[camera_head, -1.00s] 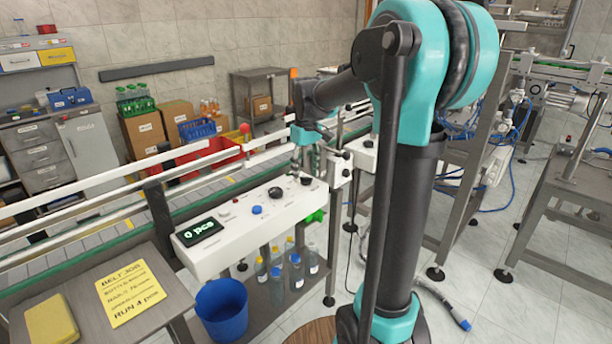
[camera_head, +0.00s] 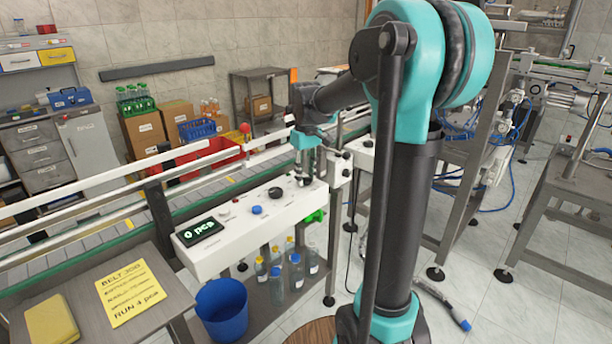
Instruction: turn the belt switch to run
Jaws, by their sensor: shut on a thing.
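The white control panel (camera_head: 225,240) runs along the front of the conveyor, with a display (camera_head: 200,230) at its left end. A black round knob (camera_head: 275,193) and a blue button (camera_head: 256,210) sit on its top. My gripper (camera_head: 303,179) points down at the panel's right end, shut on the small dark knob there, which its fingers mostly hide. The labels are too small to read, so I cannot tell by them which knob is the belt switch or how it is turned.
The conveyor (camera_head: 110,218) with its white rails runs behind the panel. A yellow note (camera_head: 130,293) lies on the side table at the front left. A blue bin (camera_head: 222,311) and several bottles stand below the panel.

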